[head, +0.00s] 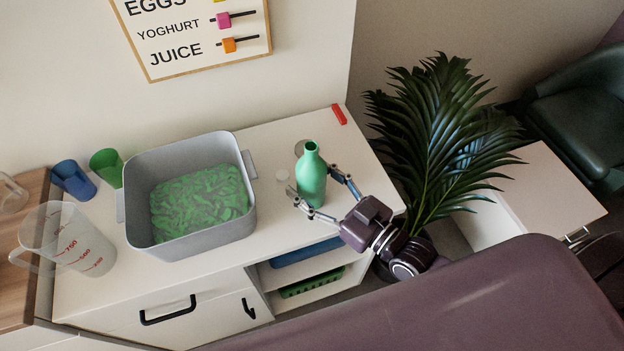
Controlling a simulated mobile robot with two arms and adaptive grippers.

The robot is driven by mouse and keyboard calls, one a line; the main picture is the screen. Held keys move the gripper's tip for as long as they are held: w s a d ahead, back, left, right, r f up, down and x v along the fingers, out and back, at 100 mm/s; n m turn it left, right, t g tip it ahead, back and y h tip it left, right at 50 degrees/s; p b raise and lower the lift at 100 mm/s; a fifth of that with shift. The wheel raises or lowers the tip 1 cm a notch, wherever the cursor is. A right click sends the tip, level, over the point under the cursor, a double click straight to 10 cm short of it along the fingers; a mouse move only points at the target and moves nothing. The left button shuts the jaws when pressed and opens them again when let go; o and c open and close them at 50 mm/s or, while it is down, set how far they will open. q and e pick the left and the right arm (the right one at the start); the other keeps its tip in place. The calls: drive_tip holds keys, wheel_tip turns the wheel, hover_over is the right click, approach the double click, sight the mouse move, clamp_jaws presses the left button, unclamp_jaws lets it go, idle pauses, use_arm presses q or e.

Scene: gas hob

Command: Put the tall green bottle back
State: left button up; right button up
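The tall green bottle (311,176) stands upright near the front right of the white counter, with a narrow neck and no cap visible. My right gripper (311,180) reaches in from the right. Its fingers are spread, one in front of the bottle's lower left side and one along its right side, so the bottle is between them. I see no clear grip on it. The bottle's base is partly hidden by the front finger. My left gripper is not in view.
A grey tub (188,240) with green pieces fills the counter's middle. A measuring jug (70,238), blue cup (72,180) and green cup (106,166) stand left. A plant (440,140) stands right.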

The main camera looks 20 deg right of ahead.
drive_tip(key=shift+r, duration=0.15)
drive_tip(key=v, duration=1.2)
drive_tip(key=shift+b, duration=0.45)
